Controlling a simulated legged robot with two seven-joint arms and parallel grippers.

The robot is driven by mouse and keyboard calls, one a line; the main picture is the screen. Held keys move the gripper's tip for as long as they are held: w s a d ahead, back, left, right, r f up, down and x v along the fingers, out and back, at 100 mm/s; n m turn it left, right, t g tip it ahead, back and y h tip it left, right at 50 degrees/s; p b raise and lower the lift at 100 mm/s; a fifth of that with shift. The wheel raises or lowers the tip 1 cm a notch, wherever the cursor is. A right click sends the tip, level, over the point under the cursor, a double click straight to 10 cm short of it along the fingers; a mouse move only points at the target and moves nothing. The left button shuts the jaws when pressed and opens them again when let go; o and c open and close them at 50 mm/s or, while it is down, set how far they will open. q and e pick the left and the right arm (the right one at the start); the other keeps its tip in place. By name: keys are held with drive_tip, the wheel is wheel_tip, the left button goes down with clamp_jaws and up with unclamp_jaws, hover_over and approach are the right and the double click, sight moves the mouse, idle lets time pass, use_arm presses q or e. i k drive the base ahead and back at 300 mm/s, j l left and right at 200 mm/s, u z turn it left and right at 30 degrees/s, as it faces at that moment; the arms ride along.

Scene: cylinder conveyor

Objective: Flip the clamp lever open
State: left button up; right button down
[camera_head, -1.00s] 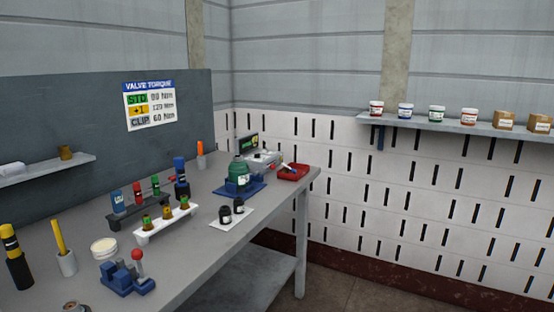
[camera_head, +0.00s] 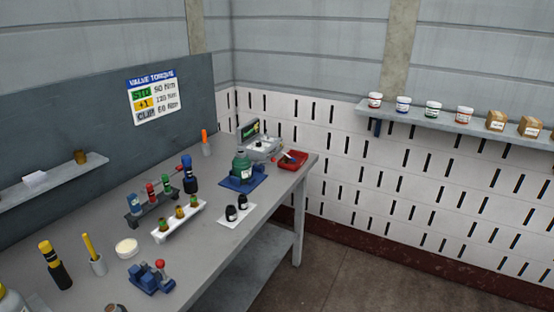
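A blue clamp (camera_head: 146,281) with a red ball-tipped lever (camera_head: 160,265) sits near the front edge of the grey workbench (camera_head: 108,207). The lever stands up from the clamp with its red knob at the top. A second blue base (camera_head: 257,182) holds a green bottle-like vessel (camera_head: 241,166) at the far end of the bench. Neither of my grippers shows in the head view.
A white rack (camera_head: 163,237) with small bottles, a dark rack with coloured items (camera_head: 137,221), a white lid-like disc (camera_head: 126,247) and a yellow-and-black cylinder (camera_head: 50,258) stand around the clamp. A red tray (camera_head: 300,163) lies at the far end. A jar (camera_head: 8,297) is partly cut off at lower left.

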sight(274, 159)
drive_tip(key=i+l+u, duration=0.25)
drive_tip(key=i+l, duration=0.25)
drive_tip(key=l, duration=0.2)
drive_tip(key=i+l+u, duration=0.15)
drive_tip(key=l, duration=0.25)
drive_tip(key=i+l+u, duration=0.15)
drive_tip(key=i+l, duration=0.15)
drive_tip(key=i+l+u, duration=0.1)
drive_tip(key=l, duration=0.45)
drive_tip(key=i, duration=0.1)
